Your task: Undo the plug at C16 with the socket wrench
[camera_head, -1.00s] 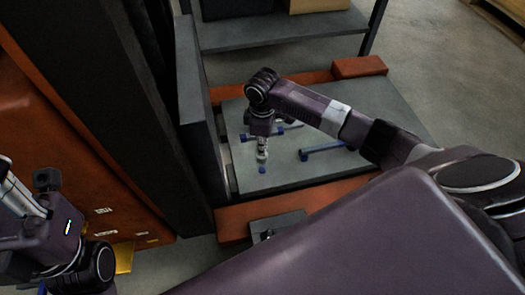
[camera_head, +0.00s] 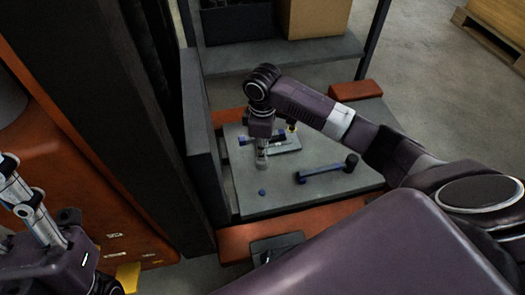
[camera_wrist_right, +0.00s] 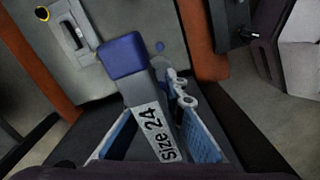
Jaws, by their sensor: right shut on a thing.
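My right gripper (camera_head: 262,163) points down over a grey bench top (camera_head: 240,205). In the right wrist view its blue-padded fingers (camera_wrist_right: 160,138) are shut on a grey tool marked "Size 24" (camera_wrist_right: 153,118), which has a blue block end (camera_wrist_right: 122,55). I take this tool to be the socket wrench. A second blue bar tool (camera_head: 322,173) with a dark end lies on the bench to the right. No plug marked C16 can be made out. My left gripper (camera_head: 22,198) is at the lower left; its fingertips are unclear.
A tall dark wall (camera_head: 203,150) stands close on the left, and orange rails (camera_head: 240,240) edge the bench. Boxes (camera_head: 315,18) stand on a shelf behind.

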